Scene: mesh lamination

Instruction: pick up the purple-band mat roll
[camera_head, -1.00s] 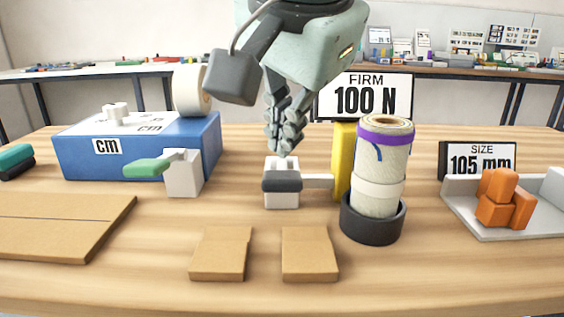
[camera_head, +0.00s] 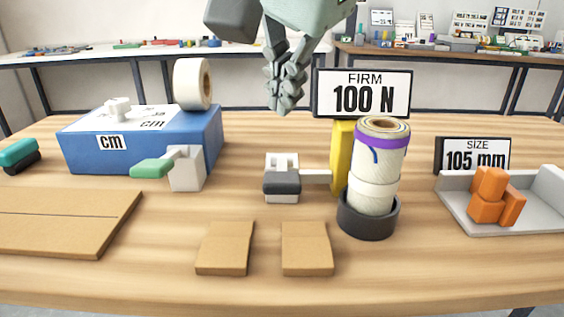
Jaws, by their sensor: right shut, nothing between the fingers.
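The purple-band mat roll (camera_head: 381,160) is a cream roll with a purple band near its top and a blue mark below it. It stands upright in a dark round holder (camera_head: 368,221) right of centre, with a white band around its lower part. My right gripper (camera_head: 281,108) is shut and empty. It hangs fingers down, up and to the left of the roll, apart from it and above the small grey-and-white device (camera_head: 282,180). My left gripper is not in view.
A yellow post with a "FIRM 100 N" sign (camera_head: 362,94) stands directly behind the roll. A grey tray (camera_head: 467,216) with orange pieces is at right. Brown boards lie in front.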

